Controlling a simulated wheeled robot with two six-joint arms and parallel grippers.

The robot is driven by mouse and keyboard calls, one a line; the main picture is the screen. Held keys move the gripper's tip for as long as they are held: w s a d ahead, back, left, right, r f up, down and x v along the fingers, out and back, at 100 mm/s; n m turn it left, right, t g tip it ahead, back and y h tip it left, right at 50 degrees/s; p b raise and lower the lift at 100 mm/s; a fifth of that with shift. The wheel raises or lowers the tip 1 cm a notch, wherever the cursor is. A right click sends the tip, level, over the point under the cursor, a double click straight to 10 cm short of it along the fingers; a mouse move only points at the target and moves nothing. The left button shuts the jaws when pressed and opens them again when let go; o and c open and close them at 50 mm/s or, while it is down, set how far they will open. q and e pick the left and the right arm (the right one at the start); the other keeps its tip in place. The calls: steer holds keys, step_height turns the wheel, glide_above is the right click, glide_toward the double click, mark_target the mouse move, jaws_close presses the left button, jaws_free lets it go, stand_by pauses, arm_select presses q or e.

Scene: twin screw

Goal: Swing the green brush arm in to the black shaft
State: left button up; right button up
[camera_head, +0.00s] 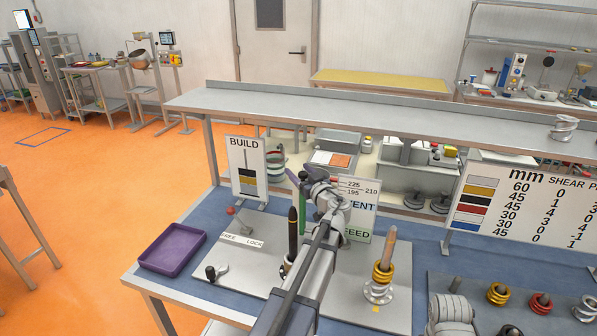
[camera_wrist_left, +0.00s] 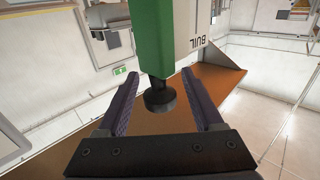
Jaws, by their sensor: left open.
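The green brush arm (camera_head: 303,202) stands upright left of my left wrist in the head view. In the left wrist view the green arm (camera_wrist_left: 165,35) comes down from the top and ends in a round black knob (camera_wrist_left: 160,97). My left gripper (camera_wrist_left: 160,84) is open, with one finger on each side of the knob, apparently not touching it. In the head view my left gripper (camera_head: 303,180) is small and partly hidden by its wrist. The black shaft (camera_head: 293,228) stands upright just in front of the green arm; my forearm partly hides its foot.
A grey plate (camera_head: 235,270) carries a lever (camera_head: 216,271) and a FREE/LOCK label (camera_head: 242,240). A copper-coloured rod (camera_head: 389,247) with yellow and silver rings stands to the right. A purple tray (camera_head: 172,253) lies left. A BUILD sign (camera_head: 246,168) stands behind.

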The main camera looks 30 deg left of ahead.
arm_select(q)
steer(key=shift+w+a, duration=0.2)
steer(key=shift+a, duration=0.1)
jaws_close()
stand_by(0.5)
stand_by(0.8)
